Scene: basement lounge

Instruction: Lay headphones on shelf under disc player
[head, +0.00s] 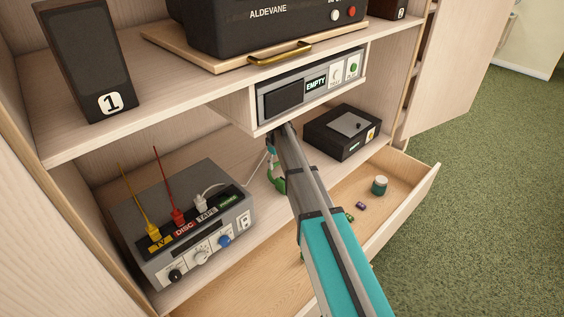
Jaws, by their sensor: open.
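I cannot make out headphones in this view. The player with a lit "EMPTY" display (306,86) is mounted under the upper shelf; I take it as the disc player. The lower shelf (262,193) beneath it is partly bare. My arm reaches up and left from the bottom of the picture. A green and dark part at its far end, apparently my gripper (275,170), hangs over the lower shelf below the player. It is open, mostly hidden behind my arm, and I see nothing held in it.
A grey switch box (190,222) with coloured plugs stands at left on the lower shelf. A black box (341,132) stands right of my arm. An open drawer (411,187) below holds a small jar (379,186) and small items. Speaker "1" (88,60) stands above.

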